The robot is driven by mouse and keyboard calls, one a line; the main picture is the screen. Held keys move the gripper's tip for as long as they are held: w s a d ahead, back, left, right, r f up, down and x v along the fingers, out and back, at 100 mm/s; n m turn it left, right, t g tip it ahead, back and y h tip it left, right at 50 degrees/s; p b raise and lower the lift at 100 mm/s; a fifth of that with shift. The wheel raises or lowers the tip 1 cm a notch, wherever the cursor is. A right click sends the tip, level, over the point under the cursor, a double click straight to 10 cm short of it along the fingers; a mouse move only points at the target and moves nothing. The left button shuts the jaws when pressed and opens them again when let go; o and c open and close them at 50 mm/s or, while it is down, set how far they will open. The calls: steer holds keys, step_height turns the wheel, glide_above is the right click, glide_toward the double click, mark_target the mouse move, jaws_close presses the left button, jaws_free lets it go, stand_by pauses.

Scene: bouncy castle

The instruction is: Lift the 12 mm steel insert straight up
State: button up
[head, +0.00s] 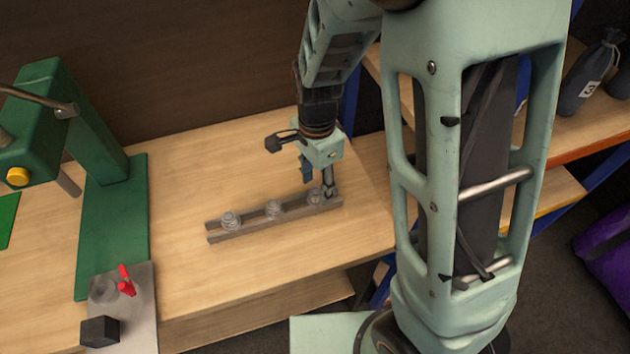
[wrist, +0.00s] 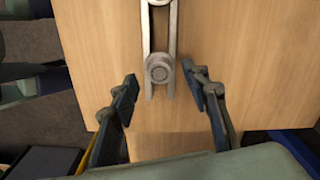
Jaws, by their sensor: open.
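A grey rail (head: 262,223) lies on the wooden bench and holds three round steel inserts in a row: the left one (head: 231,221), the middle one (head: 272,209) and the right one (head: 314,198). No size marking is legible, so I cannot tell which is the 12 mm insert. My gripper (head: 317,179) points down over the rail's right end, close to the right insert. In the wrist view its two fingers (wrist: 161,93) are apart, one on each side of the rail's end. An insert (wrist: 159,68) shows between and slightly beyond the fingertips, with no finger touching it.
A green press (head: 108,190) stands at the bench's left. In front of it a grey plate (head: 140,315) carries a red clamp (head: 126,281) and a black block (head: 100,331). Bare wood surrounds the rail. A shelf with a dark bag (head: 588,75) stands at the right.

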step_height(320, 180, down, 2)
steer(key=shift+f, duration=0.1)
jaws_close()
stand_by(0.4)
steer(key=shift+r, duration=0.2)
